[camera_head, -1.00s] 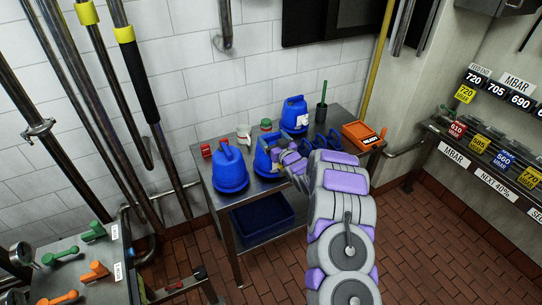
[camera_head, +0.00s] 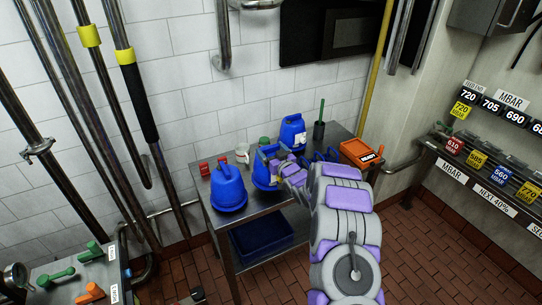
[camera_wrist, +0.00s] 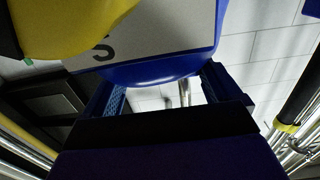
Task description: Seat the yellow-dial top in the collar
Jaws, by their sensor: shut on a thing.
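The yellow-dial top fills the upper part of the wrist view, with a yellow dial (camera_wrist: 70,22), a pale grey face plate with a dark letter, and a blue body (camera_wrist: 165,70). My gripper (camera_wrist: 166,84) is shut on it, a dark blue finger on each side. In the head view, my gripper (camera_head: 277,165) is at the middle blue unit (camera_head: 262,170) on the steel table and partly covers it. From there I cannot tell whether that unit is the held top. The collar cannot be made out in either view.
Another blue unit (camera_head: 228,188) stands at the table's left front, and one (camera_head: 292,133) at the back. A white mug (camera_head: 242,153), red items (camera_head: 204,168), a dark green-handled holder (camera_head: 319,130) and an orange box (camera_head: 361,153) share the table. A blue bin (camera_head: 262,238) sits below.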

